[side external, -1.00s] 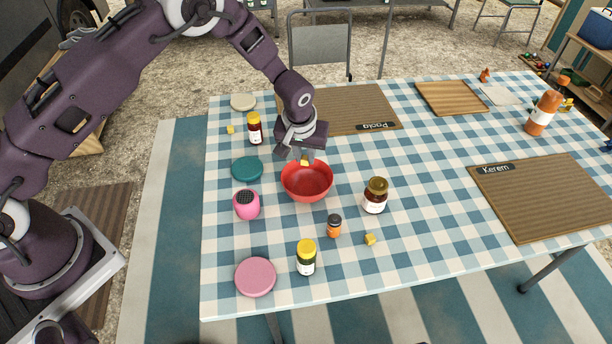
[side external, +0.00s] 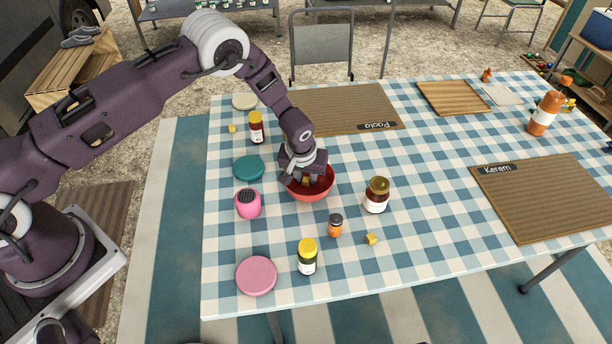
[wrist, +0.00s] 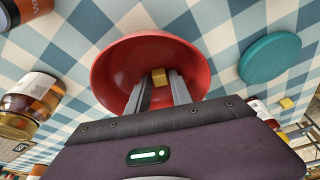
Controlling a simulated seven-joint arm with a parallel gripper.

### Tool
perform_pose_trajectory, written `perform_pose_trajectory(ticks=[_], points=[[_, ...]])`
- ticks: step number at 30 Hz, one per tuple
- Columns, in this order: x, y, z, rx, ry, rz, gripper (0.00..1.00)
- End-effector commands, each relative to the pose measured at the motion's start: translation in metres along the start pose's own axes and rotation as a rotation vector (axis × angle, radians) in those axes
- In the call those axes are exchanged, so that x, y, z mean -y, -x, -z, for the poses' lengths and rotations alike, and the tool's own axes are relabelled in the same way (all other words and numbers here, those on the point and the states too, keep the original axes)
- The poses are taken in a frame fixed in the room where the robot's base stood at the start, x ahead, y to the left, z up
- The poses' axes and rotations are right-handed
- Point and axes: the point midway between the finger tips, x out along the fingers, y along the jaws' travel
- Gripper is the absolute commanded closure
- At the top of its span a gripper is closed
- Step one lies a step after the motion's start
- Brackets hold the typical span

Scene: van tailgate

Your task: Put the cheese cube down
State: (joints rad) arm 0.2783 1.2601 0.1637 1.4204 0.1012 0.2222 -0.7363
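The yellow cheese cube (wrist: 160,77) is between the tips of my gripper's two fingers, inside the red bowl (wrist: 105,75). My gripper (side external: 305,180) reaches down into the bowl and is shut on the cube. In the side view the cube (side external: 306,182) shows only in part below the gripper, and the red bowl (side external: 312,195) is partly covered by it. I cannot tell whether the cube touches the bowl's floor.
Loose yellow cubes lie at the front (side external: 371,239) and back left (side external: 232,128). The right-centre tabletop is clear.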

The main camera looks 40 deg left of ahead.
Motion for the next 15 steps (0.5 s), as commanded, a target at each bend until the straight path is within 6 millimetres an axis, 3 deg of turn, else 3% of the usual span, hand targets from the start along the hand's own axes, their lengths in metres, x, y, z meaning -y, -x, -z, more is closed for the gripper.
perform_pose_trajectory(ticks=[4, 7, 15], points=[[0.000, 0.005, 0.001, 0.000, -0.001, 0.000, 0.73], [-0.001, 0.020, 0.001, -0.001, -0.001, -0.001, 0.73], [-0.001, 0.088, 0.001, -0.002, 0.000, -0.002, 0.73]])
